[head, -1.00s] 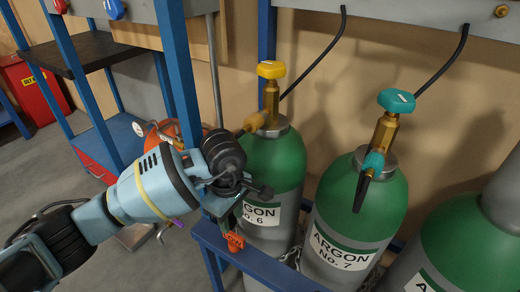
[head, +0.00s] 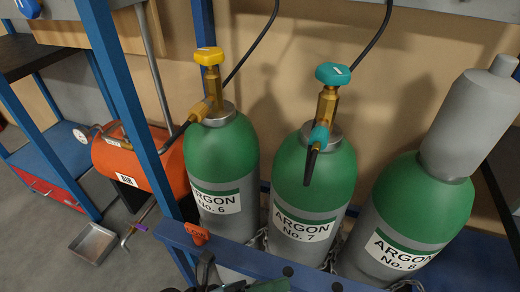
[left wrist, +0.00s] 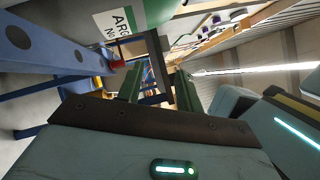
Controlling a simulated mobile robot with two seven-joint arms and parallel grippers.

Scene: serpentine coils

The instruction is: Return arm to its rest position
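My left gripper (head: 232,284) shows only in part at the bottom edge of the head view, below the blue rack rail. In the left wrist view its two green fingers (left wrist: 158,86) stand apart with nothing held between them. It is open and empty. The rest of the left arm is out of the head view. My right gripper is in neither view.
Green-topped argon cylinders No. 6 (head: 221,158), No. 7 (head: 315,178) and No. 8 (head: 415,215) stand chained behind the blue rail (head: 240,258). An orange tank (head: 125,160) stands left of them. A metal tray (head: 93,243) lies on open floor.

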